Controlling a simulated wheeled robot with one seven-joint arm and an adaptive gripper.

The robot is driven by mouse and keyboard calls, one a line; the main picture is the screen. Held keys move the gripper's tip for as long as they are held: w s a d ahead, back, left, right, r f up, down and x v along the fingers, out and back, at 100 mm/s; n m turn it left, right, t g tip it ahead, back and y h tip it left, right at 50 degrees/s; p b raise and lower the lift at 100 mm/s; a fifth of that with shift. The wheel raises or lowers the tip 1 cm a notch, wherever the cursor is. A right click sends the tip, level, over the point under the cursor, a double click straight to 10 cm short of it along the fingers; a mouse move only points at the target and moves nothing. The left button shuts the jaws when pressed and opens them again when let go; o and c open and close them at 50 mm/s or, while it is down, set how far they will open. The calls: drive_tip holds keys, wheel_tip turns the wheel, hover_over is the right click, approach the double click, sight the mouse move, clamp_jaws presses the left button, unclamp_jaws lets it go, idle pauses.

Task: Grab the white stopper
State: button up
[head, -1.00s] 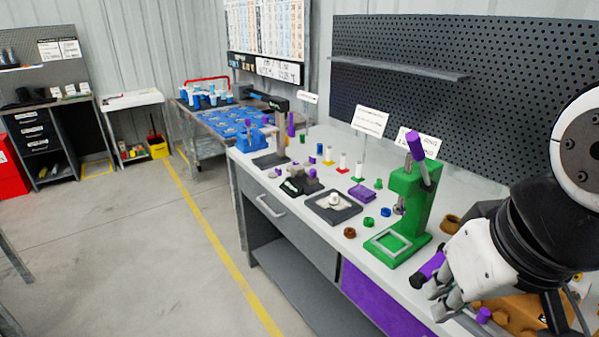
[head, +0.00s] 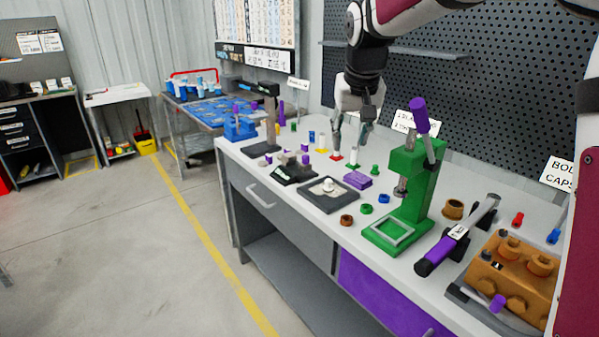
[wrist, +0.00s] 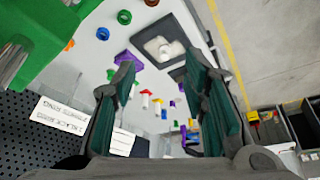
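My gripper (head: 351,143) is above the workbench, fingers down, open and empty; its fingers also show spread in the wrist view (wrist: 160,63). I cannot tell which white piece is the stopper.
A green press (head: 408,190) stands right of the tray. A purple block (head: 357,179) and small coloured rings lie nearby. A purple-handled tool (head: 445,248) and orange pump body (head: 513,267) are at the right. A perforated panel (head: 480,100) backs the bench.

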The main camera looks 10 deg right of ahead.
drive_tip(key=b, duration=0.2)
approach(329, 180)
drive_tip(key=x, duration=0.9)
drive_tip(key=shift+a+b, duration=0.1)
drive_tip(key=shift+b, duration=0.25)
drive_tip(key=shift+c, duration=0.2)
clamp_jaws()
